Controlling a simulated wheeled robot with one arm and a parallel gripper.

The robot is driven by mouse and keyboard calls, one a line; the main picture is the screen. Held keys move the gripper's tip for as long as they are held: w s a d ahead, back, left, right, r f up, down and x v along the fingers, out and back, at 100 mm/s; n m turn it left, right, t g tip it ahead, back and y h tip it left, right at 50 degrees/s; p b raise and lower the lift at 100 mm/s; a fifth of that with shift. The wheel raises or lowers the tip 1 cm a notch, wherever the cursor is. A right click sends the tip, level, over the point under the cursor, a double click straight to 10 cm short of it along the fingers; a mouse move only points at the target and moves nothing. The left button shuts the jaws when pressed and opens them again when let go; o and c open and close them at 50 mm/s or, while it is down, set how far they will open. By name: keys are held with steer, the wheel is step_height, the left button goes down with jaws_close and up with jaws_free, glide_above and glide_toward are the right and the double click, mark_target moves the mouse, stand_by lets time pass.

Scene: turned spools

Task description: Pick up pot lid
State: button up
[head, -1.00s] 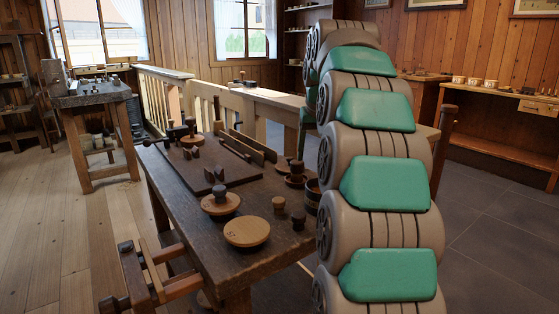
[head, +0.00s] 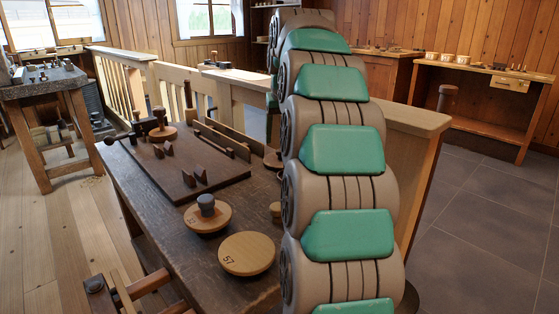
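A round wooden lid with a dark knob (head: 207,214) lies on the near part of the dark workbench (head: 154,219), and looks like a pot lid. A similar knobbed wooden disc (head: 163,132) sits toward the bench's far end, on or beside a dark board (head: 185,165). A flat round wooden disc marked 57 (head: 246,255) lies just in front of the near lid, with no knob showing. My arm, grey with green pads, rises at the right of the bench and hides its right side. My gripper is not visible, so its relation to the lid cannot be told.
Small dark wedge pieces (head: 194,178) stand on the board. A wooden vise (head: 125,292) juts from the bench's near left edge. A wooden railing (head: 170,85) runs behind the bench. Wood floor (head: 65,235) is open at left; grey tiles (head: 470,220) are open at right.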

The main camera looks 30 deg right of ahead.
mark_target(280, 150)
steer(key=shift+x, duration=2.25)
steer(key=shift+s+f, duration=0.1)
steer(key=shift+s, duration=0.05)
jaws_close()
